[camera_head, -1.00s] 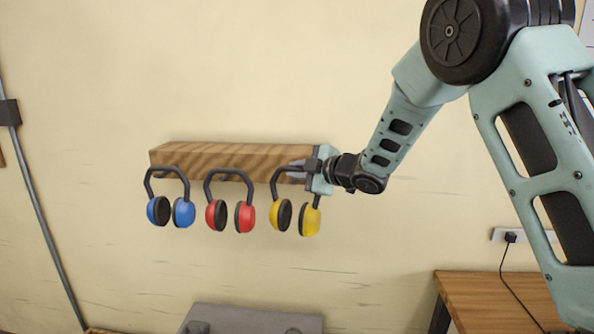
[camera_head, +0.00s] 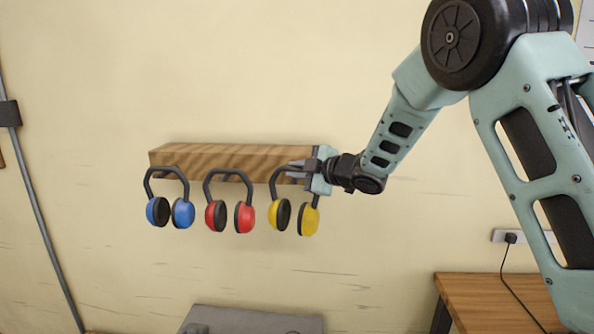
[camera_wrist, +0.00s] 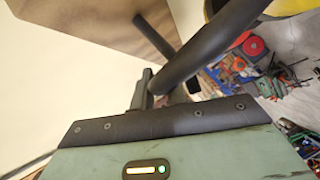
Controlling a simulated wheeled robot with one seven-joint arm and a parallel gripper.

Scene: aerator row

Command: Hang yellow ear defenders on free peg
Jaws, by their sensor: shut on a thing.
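The yellow ear defenders (camera_head: 308,219) hang upright at the right end of the wooden peg rail (camera_head: 235,155), with their dark band up and cups down. My gripper (camera_head: 297,170) is shut on the top of their band. In the wrist view the dark band (camera_wrist: 215,40) runs between the fingers (camera_wrist: 165,88), close to the wooden rail (camera_wrist: 105,20) and a dark peg (camera_wrist: 157,36). I cannot tell whether the band rests on the peg. The blue ear defenders (camera_head: 183,213) and red ear defenders (camera_head: 245,217) hang to the left on the same rail.
A wooden table (camera_head: 510,292) stands at the lower right, and a grey object (camera_head: 255,318) sits below the rail. A wall socket with a plug (camera_head: 511,237) is at right. The wall above the rail is clear.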

